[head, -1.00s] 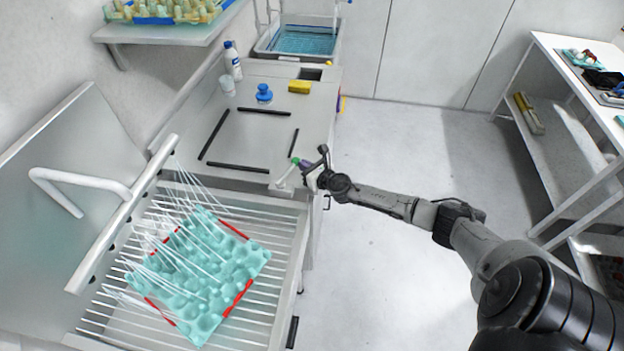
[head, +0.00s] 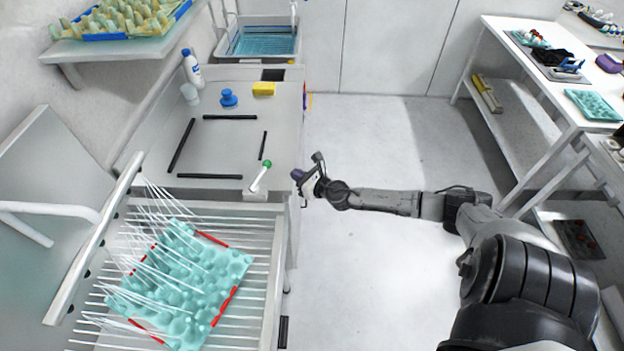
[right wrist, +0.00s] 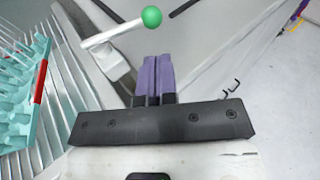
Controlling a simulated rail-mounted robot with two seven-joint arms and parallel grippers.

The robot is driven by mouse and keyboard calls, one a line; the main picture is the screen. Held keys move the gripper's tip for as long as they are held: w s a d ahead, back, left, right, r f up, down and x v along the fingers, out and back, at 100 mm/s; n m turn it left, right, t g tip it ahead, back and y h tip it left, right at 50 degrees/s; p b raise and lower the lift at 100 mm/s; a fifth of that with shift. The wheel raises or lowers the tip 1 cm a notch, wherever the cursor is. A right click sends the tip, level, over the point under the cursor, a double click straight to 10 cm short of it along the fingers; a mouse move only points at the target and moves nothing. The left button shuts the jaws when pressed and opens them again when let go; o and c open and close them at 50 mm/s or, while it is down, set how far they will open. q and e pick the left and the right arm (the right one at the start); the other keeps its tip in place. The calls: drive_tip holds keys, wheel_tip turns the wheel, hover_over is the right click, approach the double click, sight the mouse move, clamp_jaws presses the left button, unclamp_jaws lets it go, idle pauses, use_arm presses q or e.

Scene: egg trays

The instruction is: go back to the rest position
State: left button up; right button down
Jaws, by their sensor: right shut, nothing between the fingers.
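My right gripper (head: 299,176) is at the right edge of the counter in the head view, just right of a white lever with a green knob (head: 267,163). Its purple fingers are shut with nothing between them. In the right wrist view the closed fingers (right wrist: 154,76) point up the picture, and the lever's green knob (right wrist: 151,17) is beyond them, apart from the tips. My left gripper is not in view. A teal egg tray (head: 190,285) lies on the slatted rack under several white water jets.
A steel counter (head: 225,150) holds a black-marked square, a blue knob-shaped object (head: 228,98), a yellow sponge (head: 263,89) and a bottle (head: 192,70). A blue-lined basin (head: 262,42) is behind. A white shelf table (head: 500,60) stands right. The floor between is clear.

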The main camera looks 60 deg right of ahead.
drive_tip(key=shift+v, duration=2.6)
drive_tip(key=shift+d, duration=0.2)
